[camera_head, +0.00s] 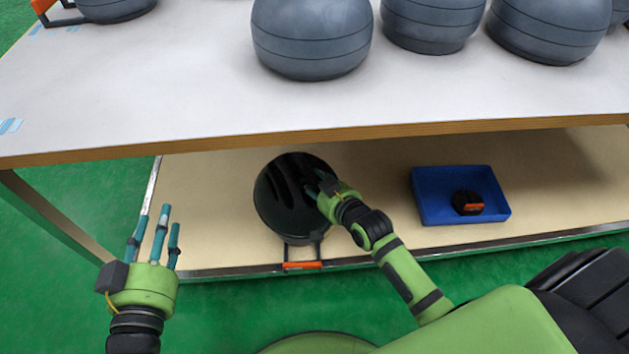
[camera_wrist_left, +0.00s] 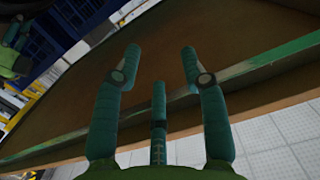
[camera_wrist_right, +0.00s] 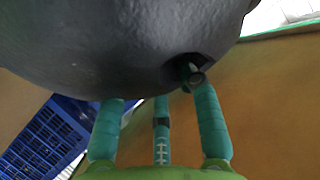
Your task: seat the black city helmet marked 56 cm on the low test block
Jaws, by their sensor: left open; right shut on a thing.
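A black helmet (camera_head: 278,200) with long vents is over the lower shelf, left of centre in the head view. Its dark shell fills the top of the right wrist view (camera_wrist_right: 120,45). My right gripper (camera_head: 318,190) is shut on the helmet's right side; in the right wrist view one finger reaches into a vent hole. Its straps and an orange buckle (camera_head: 302,265) show at the shelf's front edge. No size mark is readable. My left gripper (camera_head: 153,235) is open and empty, left of the shelf; its spread fingers also show in the left wrist view (camera_wrist_left: 155,70). I cannot make out the low test block.
The lower shelf (camera_head: 370,215) holds a blue tray (camera_head: 430,213) with a small black and orange item (camera_head: 467,203) in it. The white tabletop (camera_head: 170,90) overhangs the shelf. Several grey headforms (camera_head: 312,38) stand on it.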

